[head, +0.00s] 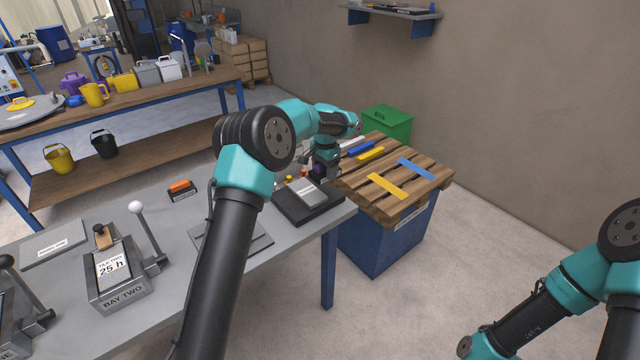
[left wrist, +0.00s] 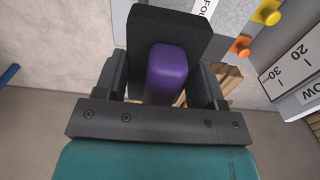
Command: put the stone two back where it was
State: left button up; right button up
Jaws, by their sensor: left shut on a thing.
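My left gripper (head: 318,174) is at the far right end of the grey bench, beside the wooden slatted top. In the left wrist view its two dark fingers (left wrist: 160,82) are closed around a purple block (left wrist: 167,72). A little purple also shows at the gripper in the head view. I cannot read a label on the purple block, so I cannot tell if it is stone two. A black slab (left wrist: 150,25) lies behind the block in the wrist view; whether they touch is unclear. My right arm shows at the lower right, its gripper out of view.
A black device with a grey plate (head: 307,192) sits at the bench's right end. The slatted top (head: 430,185) carries blue (head: 361,149) and yellow (head: 370,154) bars and flat strips. The BAY TWO box (head: 118,285) with a lever stands front left. A green bin (head: 388,122) is behind.

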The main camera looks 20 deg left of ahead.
pick_arm(q)
jog(key=s+d+n, duration=0.1)
jog(key=s+n, duration=0.2)
jog(key=s, duration=1.1)
jog(key=s+a+f+m, duration=0.1)
jog(key=s+a, duration=0.1)
jog(key=a, duration=2)
jog(key=s+a+f+m, duration=0.1)
jog(key=s+a+m, duration=0.1)
jog(key=a, duration=2)
jog(key=shift+s+a+f, duration=0.15)
jog(key=shift+s+f, duration=0.25)
jog(key=shift+s, duration=0.45)
jog(key=shift+f, duration=0.1)
jog(key=shift+f, duration=3.05)
